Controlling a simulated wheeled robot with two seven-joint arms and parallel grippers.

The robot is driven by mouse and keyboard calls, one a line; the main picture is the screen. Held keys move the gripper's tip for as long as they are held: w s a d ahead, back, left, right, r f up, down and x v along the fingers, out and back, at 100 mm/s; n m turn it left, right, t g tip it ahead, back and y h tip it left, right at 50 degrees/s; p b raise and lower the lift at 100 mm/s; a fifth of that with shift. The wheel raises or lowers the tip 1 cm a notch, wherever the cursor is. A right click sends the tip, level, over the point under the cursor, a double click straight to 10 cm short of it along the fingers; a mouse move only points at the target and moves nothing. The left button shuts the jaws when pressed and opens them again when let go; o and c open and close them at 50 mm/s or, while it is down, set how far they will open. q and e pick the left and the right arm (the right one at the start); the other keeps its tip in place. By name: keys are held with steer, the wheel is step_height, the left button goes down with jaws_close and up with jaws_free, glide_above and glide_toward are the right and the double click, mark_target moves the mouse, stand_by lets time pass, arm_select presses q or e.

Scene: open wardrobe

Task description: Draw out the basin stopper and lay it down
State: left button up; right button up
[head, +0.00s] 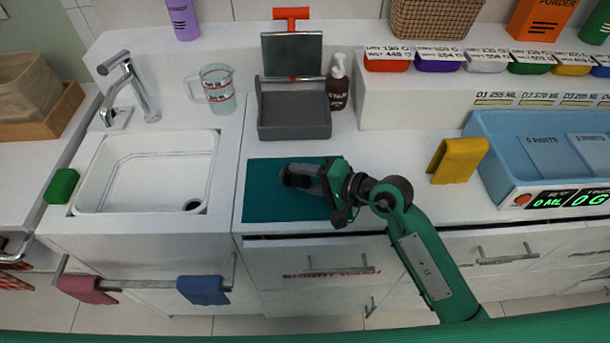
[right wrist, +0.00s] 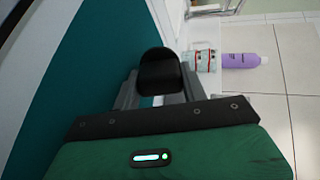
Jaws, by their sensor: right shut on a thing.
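My right gripper (head: 306,181) is over the teal mat (head: 262,204) on the counter. It is shut on the black stopper (head: 290,175). In the right wrist view the rounded black stopper (right wrist: 160,72) sits between the two grey fingers, with the mat (right wrist: 85,75) beside it. I cannot tell whether the stopper touches the mat. The white basin (head: 140,192) is left of the mat, and its dark drain hole (head: 193,205) shows uncovered. My left gripper is not in view.
A grey caddy (head: 294,130) and a brown bottle (head: 338,90) stand behind the mat. A measuring jug (head: 218,92) is behind the basin. A yellow cloth (head: 458,160) and blue tub (head: 482,160) are to the right. Bare counter lies between mat and cloth.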

steer(key=o, duration=1.1)
steer(key=shift+o, duration=0.2)
steer(key=shift+s+f, duration=0.1)
steer(key=shift+f, duration=0.15)
steer(key=shift+o, duration=0.6)
steer(key=shift+s+d+r+p, duration=0.15)
steer(key=shift+d+r+p, duration=0.2)
steer(key=shift+r, duration=0.25)
step_height(320, 180, up, 6)
steer(key=s+d+p, duration=0.1)
steer(key=d+p, duration=0.1)
steer(key=shift+s+d+f, duration=0.25)
steer(key=shift+d, duration=0.1)
